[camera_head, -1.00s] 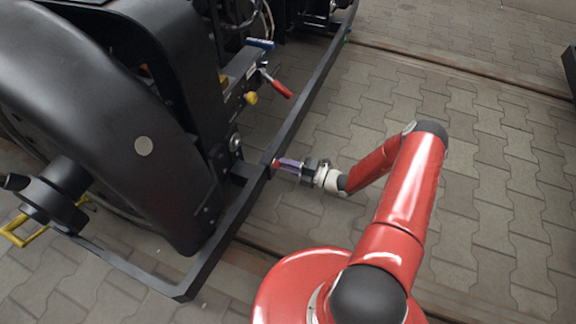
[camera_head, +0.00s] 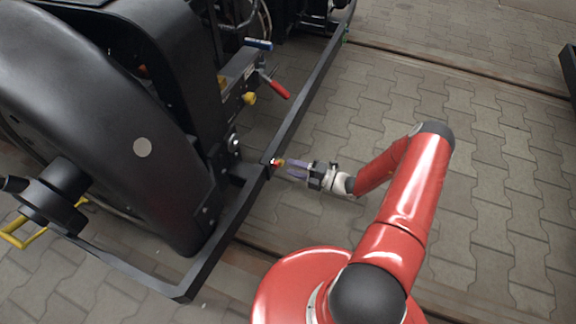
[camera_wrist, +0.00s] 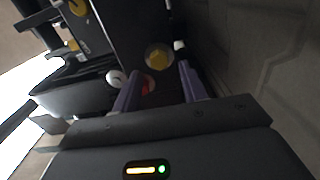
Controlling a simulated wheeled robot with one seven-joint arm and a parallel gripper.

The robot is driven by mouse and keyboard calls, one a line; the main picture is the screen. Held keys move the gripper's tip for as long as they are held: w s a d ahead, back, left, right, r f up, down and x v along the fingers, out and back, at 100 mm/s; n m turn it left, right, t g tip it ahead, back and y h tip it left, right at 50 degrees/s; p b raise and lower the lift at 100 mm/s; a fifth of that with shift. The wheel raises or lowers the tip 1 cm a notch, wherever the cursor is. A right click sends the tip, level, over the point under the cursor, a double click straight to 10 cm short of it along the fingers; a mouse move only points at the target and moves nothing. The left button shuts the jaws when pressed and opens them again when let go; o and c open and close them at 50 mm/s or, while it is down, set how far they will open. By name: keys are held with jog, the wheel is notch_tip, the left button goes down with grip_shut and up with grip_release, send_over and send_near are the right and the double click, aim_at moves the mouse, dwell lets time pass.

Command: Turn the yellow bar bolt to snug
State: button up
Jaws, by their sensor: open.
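In the wrist view the round yellow bolt head (camera_wrist: 158,57) lies ahead, between the lines of the two fingers. My gripper (camera_head: 289,168) is open, with its purple fingers pointing at the bolt. In the head view a small gap separates the fingertips from the bolt. In the wrist view the gripper (camera_wrist: 158,70) holds nothing. A red patch (camera_wrist: 148,86) shows between the fingers.
The long black bar (camera_head: 305,100) runs along the bogie. A red-handled lever (camera_head: 279,90) and another yellow knob (camera_head: 249,98) sit behind it. A large black wheel cover (camera_head: 110,130) stands at left. The paved floor on the right is clear.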

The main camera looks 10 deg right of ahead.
jog(key=shift+v, duration=2.35)
jog(key=shift+r, duration=0.1)
jog(key=s+a+r+n+g+h+p, duration=0.2)
jog(key=r+n+g, duration=0.2)
jog(key=r+n, duration=0.5)
jog(key=s+a+r+n+g+h+p, duration=0.25)
jog(key=r+n, duration=0.45)
jog(key=r, duration=0.4)
jog(key=s+a+r+n+g+h+p, duration=0.1)
jog(key=s+a+r+n+g, duration=0.15)
jog(key=r+n+g, duration=0.45)
jog(key=s+r+n+t+h+p, duration=0.1)
jog(key=s+r+n+t+h, duration=0.1)
jog(key=s+r+n, duration=0.3)
jog(key=s+r+n+t+h+p, duration=0.2)
jog(key=s+r+n, duration=0.4)
jog(key=r, duration=0.6)
jog(key=s+r+n+t+h+p, duration=0.2)
jog(key=s+r+n+t+h, duration=0.2)
jog(key=r+n, duration=0.4)
jog(key=shift+s+d+r+n+h, duration=0.25)
jog(key=shift+s+d+n+h, duration=0.35)
jog(key=shift+s, duration=0.5)
